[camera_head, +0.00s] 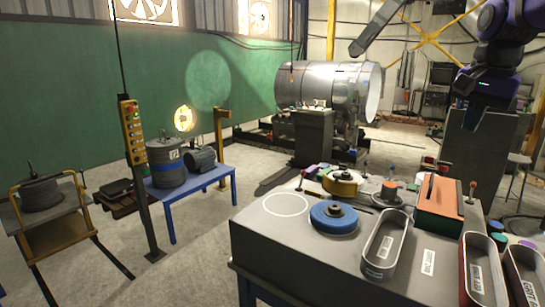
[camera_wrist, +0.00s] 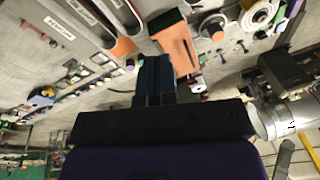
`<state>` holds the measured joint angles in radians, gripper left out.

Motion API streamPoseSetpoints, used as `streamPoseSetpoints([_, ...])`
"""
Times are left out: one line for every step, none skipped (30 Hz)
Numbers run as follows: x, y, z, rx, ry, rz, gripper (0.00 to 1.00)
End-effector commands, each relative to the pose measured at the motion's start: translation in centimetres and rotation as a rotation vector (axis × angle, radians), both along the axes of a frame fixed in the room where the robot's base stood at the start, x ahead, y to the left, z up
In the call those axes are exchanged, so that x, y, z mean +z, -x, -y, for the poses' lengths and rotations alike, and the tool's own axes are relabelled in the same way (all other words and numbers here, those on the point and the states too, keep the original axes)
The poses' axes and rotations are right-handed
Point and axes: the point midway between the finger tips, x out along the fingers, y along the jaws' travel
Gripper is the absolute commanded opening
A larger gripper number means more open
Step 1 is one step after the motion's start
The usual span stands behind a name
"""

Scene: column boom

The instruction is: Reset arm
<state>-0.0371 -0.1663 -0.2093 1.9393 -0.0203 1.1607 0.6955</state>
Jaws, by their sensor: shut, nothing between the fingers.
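My purple and black arm (camera_head: 505,45) hangs in the upper right of the head view, raised above the right side of the scene. In the wrist view my gripper (camera_wrist: 155,65) is shut, with its dark fingers side by side and nothing between them. The fingers point toward the workbench top, which appears upside down there. The gripper looks clear of the things around it.
A grey workbench (camera_head: 255,240) holds a blue disc (camera_head: 333,217), a labelled oblong tray (camera_head: 384,245) and an orange-topped box (camera_head: 440,195). A large metal cylinder (camera_head: 325,82) lies behind. Floor between them is open.

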Motion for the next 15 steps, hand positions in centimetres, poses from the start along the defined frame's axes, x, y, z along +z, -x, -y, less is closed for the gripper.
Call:
streamPoseSetpoints([0.0,1.8,-0.7,0.055,0.004,0.019,0.00])
streamPoseSetpoints([-0.1,2.7,-1.2,0.092,0.008,0.030,0.00])
streamPoseSetpoints([-0.3,3.9,-1.7,0.140,0.016,0.046,0.00])
streamPoseSetpoints([-0.5,4.9,-2.1,0.176,0.023,0.056,0.00])
streamPoseSetpoints([-0.7,5.8,-2.6,0.212,0.029,0.068,0.00])
streamPoseSetpoints([-1.0,7.0,-3.1,0.260,0.040,0.082,0.00])
streamPoseSetpoints([-1.3,8.0,-3.5,0.296,0.048,0.092,0.00])
streamPoseSetpoints([-1.6,8.9,-3.9,0.332,0.058,0.103,0.00])
streamPoseSetpoints([-2.0,10.1,-4.4,0.380,0.071,0.117,0.00])
streamPoseSetpoints([-2.3,11.0,-4.8,0.414,0.082,0.128,0.00])
streamPoseSetpoints([-2.7,11.9,-5.2,0.450,0.094,0.139,0.00])
streamPoseSetpoints([-3.2,13.1,-5.6,0.497,0.111,0.151,0.00])
streamPoseSetpoints([-3.6,13.9,-5.9,0.531,0.124,0.162,0.00])
streamPoseSetpoints([-4.1,14.8,-6.3,0.564,0.137,0.172,0.00])
streamPoseSetpoints([-4.7,15.8,-6.7,0.607,0.155,0.183,0.00])
